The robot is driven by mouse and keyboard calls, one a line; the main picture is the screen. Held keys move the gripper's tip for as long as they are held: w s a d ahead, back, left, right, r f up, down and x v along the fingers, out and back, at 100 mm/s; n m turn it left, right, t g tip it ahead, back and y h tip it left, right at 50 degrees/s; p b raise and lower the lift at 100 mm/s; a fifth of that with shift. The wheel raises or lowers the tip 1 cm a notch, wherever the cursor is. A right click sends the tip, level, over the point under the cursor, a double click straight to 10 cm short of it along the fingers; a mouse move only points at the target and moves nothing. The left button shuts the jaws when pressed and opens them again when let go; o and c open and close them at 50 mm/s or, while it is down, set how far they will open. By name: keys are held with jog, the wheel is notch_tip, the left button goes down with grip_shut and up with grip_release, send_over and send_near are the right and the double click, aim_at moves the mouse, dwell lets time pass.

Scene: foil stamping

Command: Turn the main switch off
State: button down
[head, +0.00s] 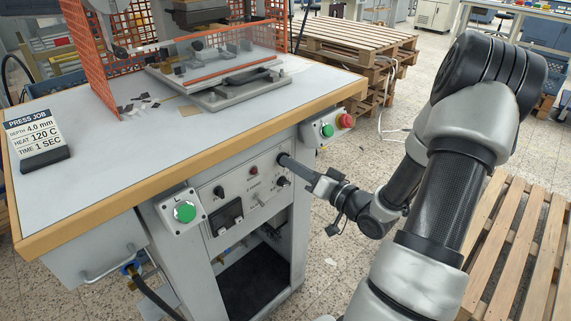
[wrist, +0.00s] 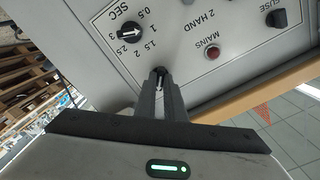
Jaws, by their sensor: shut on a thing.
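The press control panel (head: 240,195) is on the front of the bench, and it fills the upper part of the wrist view upside down. My gripper (head: 287,160) reaches its upper right corner. In the wrist view my gripper (wrist: 159,82) is shut on a small dark knob with a pale line (wrist: 158,84), at the place of the main switch. The fingers hide most of the knob, and no label for it shows. I cannot tell which setting it points to. The red MAINS lamp (wrist: 212,52) is beside it; I cannot tell whether it is lit.
A seconds dial (wrist: 125,32) and a black FUSE holder (wrist: 278,18) are close by. A green button box (head: 185,210) is left of the panel; a box with green and red buttons (head: 328,131) is right. A pallet (head: 510,250) lies at right.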

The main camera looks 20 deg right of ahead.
jog(key=shift+n, duration=0.4)
jog(key=n, duration=0.3)
jog(key=shift+n, duration=0.3)
jog(key=shift+n, duration=1)
jog(key=c, duration=2.2)
grip_release()
jog(key=shift+n, duration=0.3)
jog(key=o, duration=0.4)
jog(key=shift+o, duration=0.2)
jog(key=shift+s, duration=0.1)
